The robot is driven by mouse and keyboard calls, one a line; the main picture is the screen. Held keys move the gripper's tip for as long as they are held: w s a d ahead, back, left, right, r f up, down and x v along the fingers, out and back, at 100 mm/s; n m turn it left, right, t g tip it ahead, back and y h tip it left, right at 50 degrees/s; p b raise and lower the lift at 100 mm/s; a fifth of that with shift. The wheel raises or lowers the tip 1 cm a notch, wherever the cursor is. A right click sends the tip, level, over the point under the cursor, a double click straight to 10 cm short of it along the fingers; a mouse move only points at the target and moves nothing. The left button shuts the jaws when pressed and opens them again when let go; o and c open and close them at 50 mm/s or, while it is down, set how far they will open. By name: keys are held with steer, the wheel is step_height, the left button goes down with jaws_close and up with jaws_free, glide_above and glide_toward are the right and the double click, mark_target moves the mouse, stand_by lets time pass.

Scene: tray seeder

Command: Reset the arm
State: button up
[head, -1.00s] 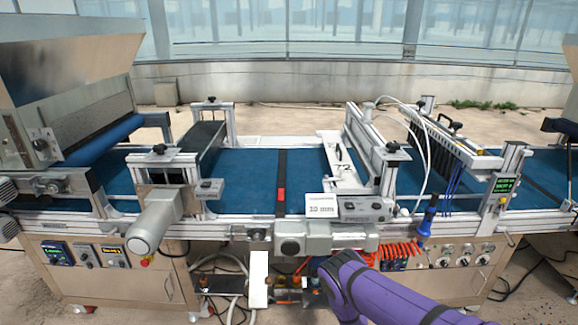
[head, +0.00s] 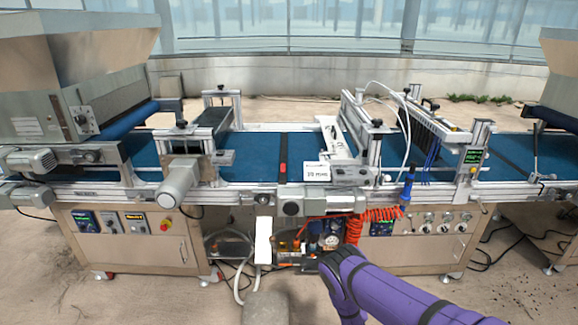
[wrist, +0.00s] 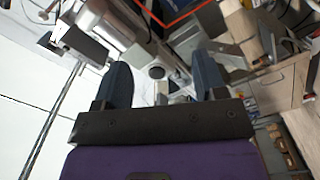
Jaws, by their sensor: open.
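My purple arm (head: 385,290) reaches in from the bottom right of the head view, with its bent joint in front of the machine's lower middle. My gripper does not show clearly in the head view. In the wrist view my gripper (wrist: 163,78) has two dark fingers spread well apart, with nothing held between them. Machine parts show beyond the fingers in the wrist view; their distance from the fingertips cannot be told.
The tray seeder's blue belt (head: 258,158) runs across the head view. A grey hopper (head: 75,60) stands at left. An orange coiled hose (head: 358,226) hangs below the belt. Steel cabinets (head: 135,245) stand on both sides of the middle gap. Bare floor (head: 95,300) lies in front.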

steer(key=w+a+r+m+g+h, duration=0.1)
steer(key=w+r+m+g, duration=0.15)
steer(key=w+r, duration=0.75)
steer(key=w+a+r+m+g+h, duration=0.1)
steer(key=w+r+m, duration=0.35)
steer(key=r, duration=1.05)
step_height(320, 180, up, 28)
steer(key=d+m+g+y, duration=0.1)
steer(key=d+m+g, duration=0.1)
steer(key=g, duration=0.1)
steer(key=s+d+r+m+g+y, duration=0.1)
steer(key=s+d+r+g+y, duration=0.2)
steer(key=s+r, duration=1.75)
steer(key=s+d+r+m+g+h, duration=0.1)
steer(key=s+d, duration=0.1)
steer(key=s, duration=1.3)
steer(key=s+d+r+m+g+h, duration=0.1)
steer(key=s+d+r+g, duration=0.1)
steer(key=s, duration=1.4)
steer(key=shift+s+r, duration=0.2)
